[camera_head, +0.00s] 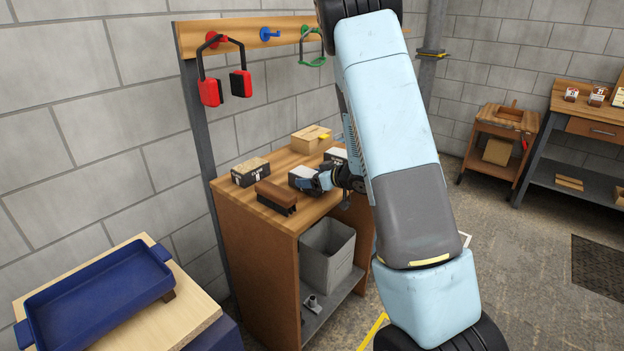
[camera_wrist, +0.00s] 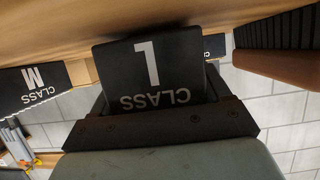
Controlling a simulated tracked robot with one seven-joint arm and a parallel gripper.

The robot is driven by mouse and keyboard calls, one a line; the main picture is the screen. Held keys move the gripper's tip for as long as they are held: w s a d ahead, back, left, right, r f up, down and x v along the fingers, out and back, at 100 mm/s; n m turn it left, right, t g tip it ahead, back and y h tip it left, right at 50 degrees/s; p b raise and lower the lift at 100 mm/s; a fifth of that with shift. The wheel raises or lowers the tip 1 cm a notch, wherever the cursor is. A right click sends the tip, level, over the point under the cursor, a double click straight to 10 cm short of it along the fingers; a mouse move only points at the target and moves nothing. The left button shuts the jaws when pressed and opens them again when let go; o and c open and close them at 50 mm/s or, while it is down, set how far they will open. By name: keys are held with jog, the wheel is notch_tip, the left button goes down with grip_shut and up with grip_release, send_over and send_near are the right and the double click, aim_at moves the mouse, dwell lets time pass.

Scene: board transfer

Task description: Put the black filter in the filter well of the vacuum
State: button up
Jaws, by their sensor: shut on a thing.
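My gripper (camera_head: 324,181) is over the wooden workbench (camera_head: 252,224), shut on a pale-topped block (camera_head: 303,174). In the wrist view the held block (camera_wrist: 150,68) shows a black face marked "CLASS L", upside down between the fingers. Whether it touches the bench top is unclear. Another black-sided block (camera_head: 250,173) stands at the bench's left back; a black face marked "CLASS M" (camera_wrist: 33,85) shows in the wrist view. A third pale-topped block (camera_head: 335,154) is just behind my gripper, partly hidden by my arm. I cannot pick out a vacuum or its filter well.
A brown brush-like piece (camera_head: 277,193) lies close at the held block's left front. A wooden box (camera_head: 310,139) sits at the back. A grey bin (camera_head: 327,255) is on the shelf below. A blue tray (camera_head: 95,300) stands at left. Red earmuffs (camera_head: 241,83) hang above.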

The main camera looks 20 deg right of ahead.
jog(key=shift+f, duration=0.25)
jog(key=o, duration=1.1)
